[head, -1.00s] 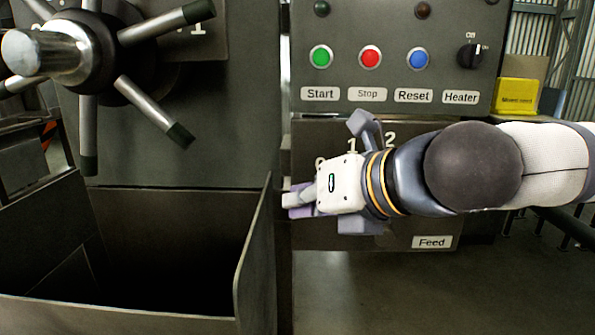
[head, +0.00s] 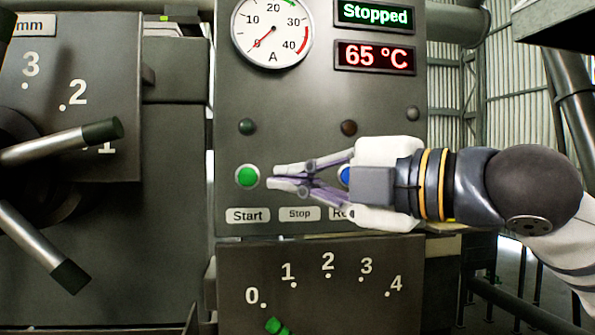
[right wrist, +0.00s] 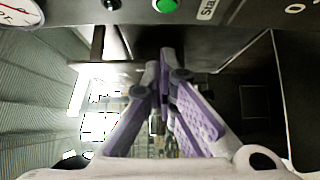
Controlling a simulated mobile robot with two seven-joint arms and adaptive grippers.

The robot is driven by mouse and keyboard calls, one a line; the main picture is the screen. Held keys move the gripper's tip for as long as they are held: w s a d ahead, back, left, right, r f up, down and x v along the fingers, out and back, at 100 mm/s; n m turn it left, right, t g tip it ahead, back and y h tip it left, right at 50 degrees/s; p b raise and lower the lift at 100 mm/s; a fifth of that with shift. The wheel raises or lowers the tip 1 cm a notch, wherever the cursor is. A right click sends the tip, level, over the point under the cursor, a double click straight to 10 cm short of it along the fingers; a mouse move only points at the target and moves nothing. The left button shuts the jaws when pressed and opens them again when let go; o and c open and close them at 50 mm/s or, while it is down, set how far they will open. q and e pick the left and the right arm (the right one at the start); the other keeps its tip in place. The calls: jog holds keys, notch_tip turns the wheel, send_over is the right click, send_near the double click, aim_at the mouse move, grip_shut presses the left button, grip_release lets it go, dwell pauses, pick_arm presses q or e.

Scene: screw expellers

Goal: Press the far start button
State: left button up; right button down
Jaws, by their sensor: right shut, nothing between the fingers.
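The green Start button (head: 247,176) is on the upright control panel (head: 231,100), above its "Start" label (head: 248,215). It also shows at the top of the right wrist view (right wrist: 166,5). My right gripper (head: 276,177) is shut and empty, its fingers pointing left. In the head view its tips lie just right of the green button, with a small gap in the picture. The gripper covers the red Stop button and most of the blue Reset button (head: 344,176). I cannot tell exactly how far the tips are from the panel. My left gripper is not in view.
An ammeter dial (head: 272,30), a "Stopped" display (head: 374,15) and a "65 °C" display (head: 375,57) sit above. A feed dial panel (head: 320,305) is below. A spoked handwheel (head: 60,145) juts out at left.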

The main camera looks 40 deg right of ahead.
aim_at(253, 175)
jog(key=x, duration=0.3)
jog(key=d+b+x, duration=0.1)
jog(key=x, duration=0.2)
jog(key=d+x, duration=0.1)
jog(key=x, duration=0.2)
jog(key=shift+w+f, duration=0.15)
jog(key=shift+w, duration=0.2)
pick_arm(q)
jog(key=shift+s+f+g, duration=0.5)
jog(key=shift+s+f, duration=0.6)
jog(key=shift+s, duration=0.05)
pick_arm(e)
jog(key=shift+w+d, duration=0.25)
jog(key=shift+w, duration=0.1)
